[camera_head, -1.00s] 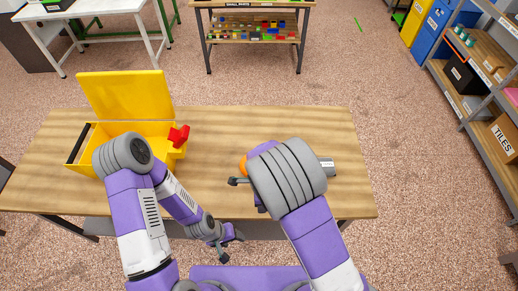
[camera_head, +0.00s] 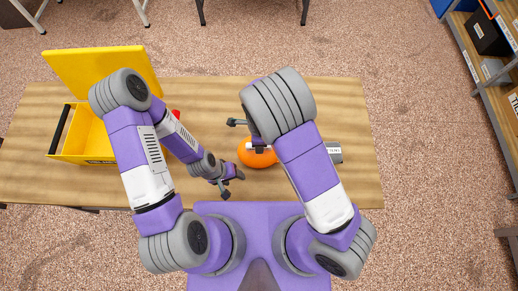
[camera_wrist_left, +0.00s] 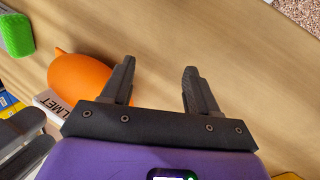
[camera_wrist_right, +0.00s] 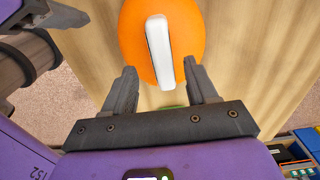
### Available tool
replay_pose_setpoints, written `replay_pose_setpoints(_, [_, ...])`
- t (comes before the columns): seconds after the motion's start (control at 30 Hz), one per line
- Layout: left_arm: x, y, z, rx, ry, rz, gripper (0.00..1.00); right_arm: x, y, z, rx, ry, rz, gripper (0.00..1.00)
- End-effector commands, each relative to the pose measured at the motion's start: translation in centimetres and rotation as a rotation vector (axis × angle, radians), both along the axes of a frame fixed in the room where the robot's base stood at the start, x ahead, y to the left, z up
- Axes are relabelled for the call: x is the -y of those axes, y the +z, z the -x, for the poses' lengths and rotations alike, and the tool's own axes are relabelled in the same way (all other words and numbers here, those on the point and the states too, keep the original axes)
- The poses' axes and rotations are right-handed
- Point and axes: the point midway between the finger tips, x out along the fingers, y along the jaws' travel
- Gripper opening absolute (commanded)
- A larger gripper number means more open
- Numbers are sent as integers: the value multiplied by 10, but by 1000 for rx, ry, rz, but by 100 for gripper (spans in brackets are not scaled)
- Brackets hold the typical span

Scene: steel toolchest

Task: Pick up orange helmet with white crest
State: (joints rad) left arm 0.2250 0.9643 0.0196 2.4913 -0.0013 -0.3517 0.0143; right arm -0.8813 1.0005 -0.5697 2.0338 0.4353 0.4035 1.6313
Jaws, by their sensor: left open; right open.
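The orange helmet (camera_head: 258,158) sits on the wooden table, partly hidden by my right arm in the head view. In the right wrist view, the orange helmet (camera_wrist_right: 190,35) fills the top middle and its white crest (camera_wrist_right: 159,50) runs lengthwise. My right gripper (camera_wrist_right: 160,68) is open, with the crest's near end in line between its fingers; I cannot tell if they touch. My left gripper (camera_head: 232,180) is open and empty near the table's front edge, left of the helmet. In the left wrist view the helmet (camera_wrist_left: 80,80) is partly behind one finger of my left gripper (camera_wrist_left: 160,70).
An open yellow toolbox (camera_head: 66,151) stands at the table's left, with a red item (camera_head: 176,114) by it. A grey item with a white label (camera_head: 334,152) lies right of the helmet. The table's right end is clear. Shelves (camera_head: 480,80) stand at the right.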

Motion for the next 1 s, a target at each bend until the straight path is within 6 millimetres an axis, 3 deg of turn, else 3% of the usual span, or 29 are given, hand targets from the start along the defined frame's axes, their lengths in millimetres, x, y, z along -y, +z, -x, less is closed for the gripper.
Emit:
replay_pose_setpoints(0.1, [0,-3,0,1,0,0,60,0,-21,-2,-4,-1,2,57])
replay_pose_setpoints(0.23, [0,-4,0,1,0,0,60,0,-31,-2,-2,0,1,57])
replay_pose_setpoints(0.77, [0,-4,0,1,0,0,60,0,-34,-2,-1,0,0,57])
replay_pose_setpoints(1.0, [0,-4,0,1,0,0,60,0,-34,-2,-1,0,0,24])
